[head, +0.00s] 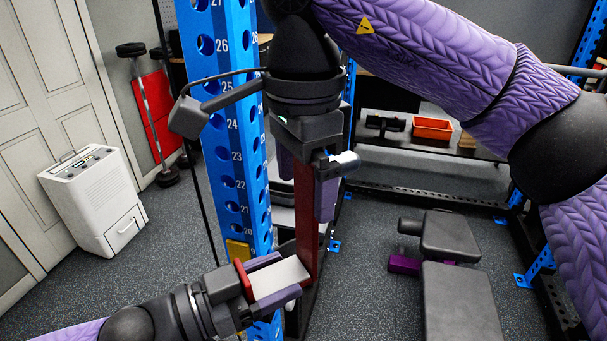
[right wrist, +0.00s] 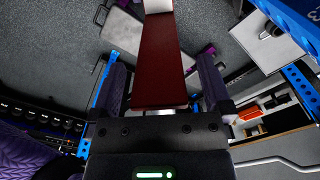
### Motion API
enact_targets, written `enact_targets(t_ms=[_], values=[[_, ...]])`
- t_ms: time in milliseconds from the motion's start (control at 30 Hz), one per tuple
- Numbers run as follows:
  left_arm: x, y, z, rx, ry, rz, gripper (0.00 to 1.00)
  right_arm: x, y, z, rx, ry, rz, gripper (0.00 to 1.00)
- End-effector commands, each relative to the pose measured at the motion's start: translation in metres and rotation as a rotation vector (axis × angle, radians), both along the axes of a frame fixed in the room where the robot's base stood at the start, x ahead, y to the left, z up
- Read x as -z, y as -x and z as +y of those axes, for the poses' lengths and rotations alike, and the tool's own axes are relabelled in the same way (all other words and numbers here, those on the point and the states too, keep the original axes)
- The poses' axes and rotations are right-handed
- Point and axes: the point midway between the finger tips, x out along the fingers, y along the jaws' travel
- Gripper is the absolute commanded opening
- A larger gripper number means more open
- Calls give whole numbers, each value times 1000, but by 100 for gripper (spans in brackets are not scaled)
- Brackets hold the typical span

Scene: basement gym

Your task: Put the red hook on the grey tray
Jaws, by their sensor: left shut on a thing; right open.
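The red hook (head: 306,225) has a long dark red plate, a pale grey pad (head: 279,279) at its lower end and a bright red lip (head: 243,279). The long plate also shows in the right wrist view (right wrist: 160,65). My left gripper (head: 284,275) is shut on the hook's lower, padded part, with a finger on each side. My right gripper (head: 306,188) points down from above, open, its fingers on either side of the dark red plate. I cannot tell whether they touch it. I cannot make out the grey tray with certainty.
A blue numbered upright (head: 225,130) stands just left of the hook, with a yellow piece (head: 238,251) low on it. A grey bench (head: 458,300) stands to the right. An orange bin (head: 432,128) sits on a shelf behind. A white appliance (head: 92,200) stands by the door.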

Motion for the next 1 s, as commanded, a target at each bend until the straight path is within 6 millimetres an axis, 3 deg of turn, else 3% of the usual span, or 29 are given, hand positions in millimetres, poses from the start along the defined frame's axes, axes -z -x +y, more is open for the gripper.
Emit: enact_targets(t_ms=[67,500,767,800,933,1000], values=[[-1,0,0,1,3,-3,0,0,0,0,0,0,0,96],[-1,0,0,2,2,-4,0,0,0,0,0,0,0,3],[-1,1,-1,3,2,-5,0,-1,0,0,0,0,-1,0],[-1,1,-1,3,2,-5,71,-1,0,0,0,-2,-2,0],[-1,0,-1,2,1,-4,98,-1,0,0,0,-2,-1,0],[-1,0,0,2,1,-3,100,-1,0,0,0,-2,-1,0]])
